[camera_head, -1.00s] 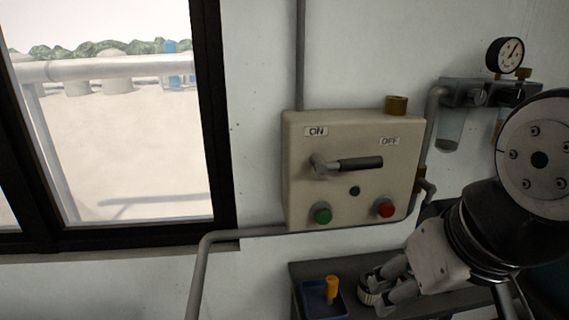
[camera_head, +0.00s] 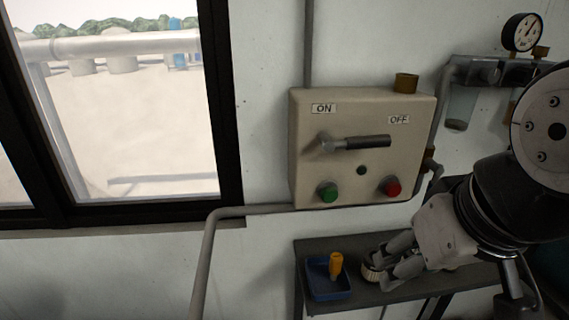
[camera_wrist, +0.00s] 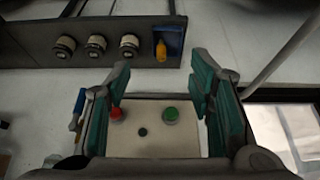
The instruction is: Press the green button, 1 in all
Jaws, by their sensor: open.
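The green button (camera_head: 328,192) sits at the lower left of a beige control box (camera_head: 304,170) on the wall. A red button (camera_head: 392,187) is at its lower right. In the wrist view the green button (camera_wrist: 170,115) and the red button (camera_wrist: 116,114) both appear between the fingers. My gripper (camera_head: 384,270) is below and to the right of the box in the head view, apart from it. In the wrist view my gripper (camera_wrist: 165,100) is open and empty, its two teal-padded fingers spread wide.
The box also has a lever (camera_head: 355,143) under ON and OFF labels. Below it, a shelf (camera_head: 430,283) holds a blue tray (camera_head: 329,291) with an orange-yellow object (camera_head: 336,264). A grey pipe (camera_head: 209,255) runs beside the box. A gauge (camera_head: 523,32) is at the upper right.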

